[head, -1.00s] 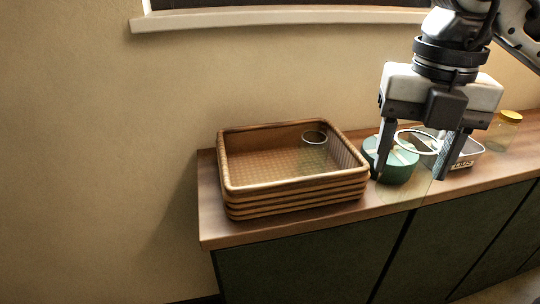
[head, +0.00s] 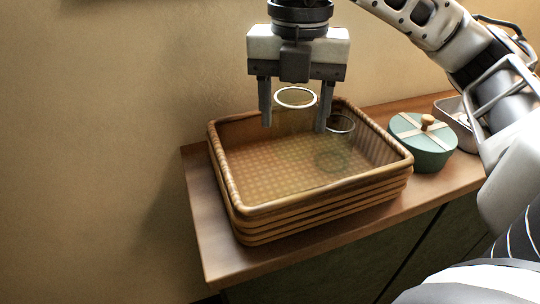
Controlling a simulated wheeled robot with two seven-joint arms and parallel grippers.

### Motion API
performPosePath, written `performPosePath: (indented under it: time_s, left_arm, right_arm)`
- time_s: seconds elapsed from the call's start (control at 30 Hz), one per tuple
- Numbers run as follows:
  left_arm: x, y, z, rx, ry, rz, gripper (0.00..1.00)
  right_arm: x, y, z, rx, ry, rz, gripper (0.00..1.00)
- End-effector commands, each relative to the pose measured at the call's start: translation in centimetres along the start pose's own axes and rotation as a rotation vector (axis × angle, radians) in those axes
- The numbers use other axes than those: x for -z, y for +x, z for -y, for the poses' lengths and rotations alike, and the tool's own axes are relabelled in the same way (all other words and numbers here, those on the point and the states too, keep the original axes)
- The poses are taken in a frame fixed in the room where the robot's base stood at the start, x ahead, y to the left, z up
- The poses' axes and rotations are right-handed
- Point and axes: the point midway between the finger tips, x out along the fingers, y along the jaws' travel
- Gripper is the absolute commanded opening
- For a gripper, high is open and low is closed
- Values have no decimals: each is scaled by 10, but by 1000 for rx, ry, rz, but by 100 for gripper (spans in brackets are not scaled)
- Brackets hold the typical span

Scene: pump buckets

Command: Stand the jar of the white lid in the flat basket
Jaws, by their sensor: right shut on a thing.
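My right gripper (head: 295,116) is shut on a clear glass jar (head: 295,107) with a pale white ring at its top. The jar is upright and its body is so transparent that its lower end is hard to make out. Gripper and jar are over the back part of the flat wicker basket (head: 325,205) on the wooden counter. I cannot tell whether the jar touches the basket floor. No separate white lid shows. My left gripper is not in view.
A second clear glass vessel (head: 336,150) with a dark rim stands in the basket's back right part. A green round box (head: 424,150) with a knobbed lid and a metal tin (head: 455,115) stand right of the basket. The basket's front and left are clear.

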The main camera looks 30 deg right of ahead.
Motion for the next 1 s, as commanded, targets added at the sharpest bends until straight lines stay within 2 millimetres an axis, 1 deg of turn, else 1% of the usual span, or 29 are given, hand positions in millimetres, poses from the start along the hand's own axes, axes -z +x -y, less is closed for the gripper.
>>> performPosePath:
  time_s: [0.03,0.1,0.2,0.37,0.43,0.47,0.53,0.63,0.9,1.0]
  left_arm:
    - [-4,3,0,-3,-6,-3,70]
    - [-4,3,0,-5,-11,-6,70]
    - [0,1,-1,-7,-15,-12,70]
    - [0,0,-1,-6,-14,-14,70]
    - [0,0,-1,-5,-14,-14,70]
    - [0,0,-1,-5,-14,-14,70]
    - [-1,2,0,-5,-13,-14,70]
    - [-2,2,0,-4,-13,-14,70]
    - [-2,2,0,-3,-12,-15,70]
    - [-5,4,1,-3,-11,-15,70]
  right_arm:
    - [0,14,-8,1,-3,-4,26]
    - [-1,23,-16,1,-1,-4,26]
    - [-2,29,-24,0,1,-1,26]
    - [-3,36,-29,0,1,0,26]
    - [-4,42,-34,0,0,-2,26]
    - [-4,45,-36,1,0,-1,26]
    - [-4,58,-34,2,2,-2,26]
    - [-4,71,-34,0,2,-1,26]
    - [-4,73,-34,-2,1,0,26]
    - [-4,77,-34,-2,1,0,26]
